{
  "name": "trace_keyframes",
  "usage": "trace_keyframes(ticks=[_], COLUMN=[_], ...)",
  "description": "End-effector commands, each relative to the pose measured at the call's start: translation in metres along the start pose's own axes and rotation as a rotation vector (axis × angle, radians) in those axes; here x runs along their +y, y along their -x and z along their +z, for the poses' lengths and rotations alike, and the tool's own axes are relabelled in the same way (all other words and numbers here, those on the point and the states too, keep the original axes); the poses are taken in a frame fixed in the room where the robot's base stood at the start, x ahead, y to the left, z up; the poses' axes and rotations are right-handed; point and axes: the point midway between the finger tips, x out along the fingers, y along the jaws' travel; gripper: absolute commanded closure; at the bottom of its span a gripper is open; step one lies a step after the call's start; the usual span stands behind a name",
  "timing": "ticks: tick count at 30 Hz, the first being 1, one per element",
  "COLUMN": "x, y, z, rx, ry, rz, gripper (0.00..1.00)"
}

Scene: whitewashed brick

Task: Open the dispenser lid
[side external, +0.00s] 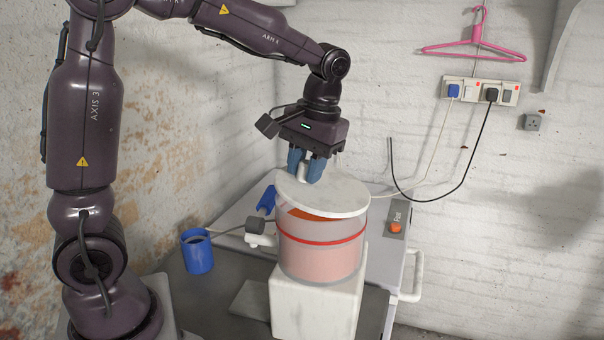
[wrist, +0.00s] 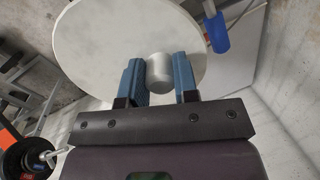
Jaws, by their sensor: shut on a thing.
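The dispenser (side external: 320,258) is a clear drum with a red band and orange-pink contents, standing on a white block. Its round white lid (side external: 335,200) is tilted, with the left side raised and orange contents showing beneath that edge. The right side of the lid is low, near the rim. My gripper (side external: 306,172) is above the lid, its blue fingers shut on the lid's knob. In the wrist view the light grey knob (wrist: 160,72) is between my fingertips (wrist: 161,76) and the lid (wrist: 115,40) fills the top middle.
A blue cup (side external: 197,252) stands left of the dispenser on the dark surface. A white tap (side external: 262,240) sticks out on the dispenser's left. A panel with an orange button (side external: 395,228) is at right. A pink hanger (side external: 474,45) and a socket strip (side external: 480,91) with cables are on the wall.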

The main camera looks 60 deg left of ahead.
Motion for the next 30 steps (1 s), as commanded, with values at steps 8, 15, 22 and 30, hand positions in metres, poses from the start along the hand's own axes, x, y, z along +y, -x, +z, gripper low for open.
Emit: trace_keyframes(ticks=[8,15,22,30], x=[0.013,0.024,0.033,0.037], y=[0.027,0.045,0.055,0.060], z=[-0.004,-0.008,-0.011,-0.012], rx=[-0.070,-0.126,-0.163,-0.183], ry=[-0.004,-0.002,-0.002,-0.001], rz=[-0.227,-0.400,-0.511,-0.566], gripper=[1.00,1.00,1.00,1.00])
